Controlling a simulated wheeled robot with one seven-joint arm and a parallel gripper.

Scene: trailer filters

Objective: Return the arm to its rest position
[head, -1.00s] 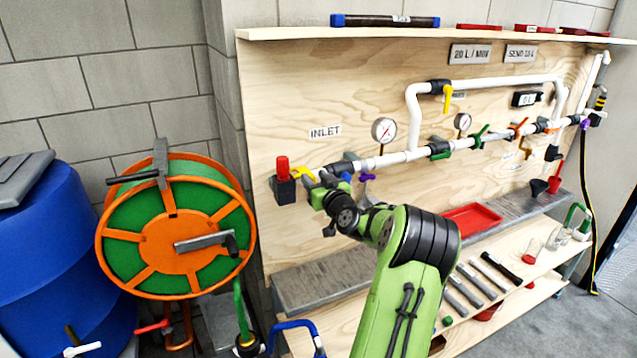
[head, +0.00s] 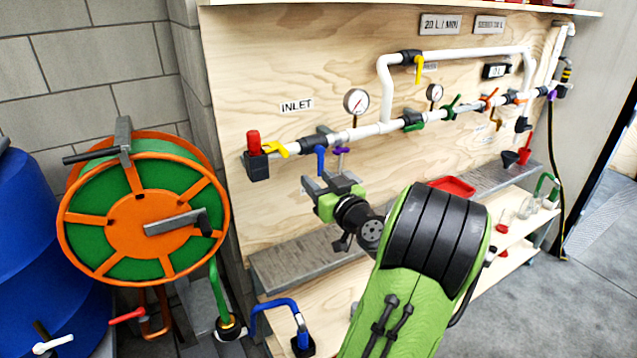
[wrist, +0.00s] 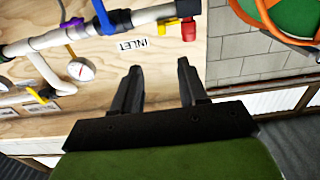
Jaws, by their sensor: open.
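My gripper (head: 330,184) is at the end of my green and black arm, in front of the plywood panel (head: 270,190). It sits below the white inlet pipe (head: 365,132) and apart from it. In the wrist view my gripper (wrist: 160,80) shows two black fingers spread apart with nothing between them. The INLET label (wrist: 133,44) lies beyond the fingers. A blue valve handle (head: 320,160) and a purple one (head: 341,151) hang from the pipe just above my gripper. The yellow handle (head: 276,150) is next to the red-topped black block (head: 255,160).
An orange and green hose reel (head: 150,225) and a blue barrel (head: 40,260) stand at left. The grey shelf (head: 300,262) runs under the panel, with a red tray (head: 452,186) on it. Gauges (head: 356,101) and more valves line the pipe. Floor at right is clear.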

